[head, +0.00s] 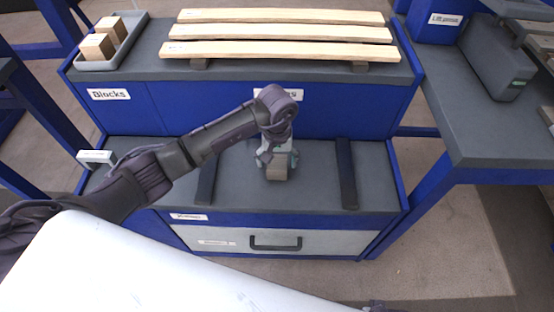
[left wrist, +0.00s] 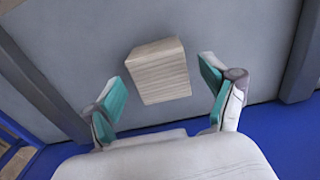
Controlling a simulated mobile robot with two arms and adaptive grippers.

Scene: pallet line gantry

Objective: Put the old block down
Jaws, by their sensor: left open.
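The old block (head: 277,172), a greyish wooden block, stands on the grey lower shelf (head: 320,190) between two dark bars. In the left wrist view the block (left wrist: 158,72) lies ahead of and between the fingers, with a gap on both sides. My left gripper (head: 277,158) is open and points down over the block; its teal-padded fingers (left wrist: 162,95) are apart and do not visibly touch it. The gripper hides part of the block in the head view. My right gripper is not in view.
Dark bars (head: 207,172) and (head: 346,172) flank the block on the shelf. Lighter blocks (head: 97,46) sit in a grey tray (head: 135,22) at upper left. Several planks (head: 280,32) lie on the upper deck. A drawer (head: 225,240) is below; a side table (head: 490,130) stands right.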

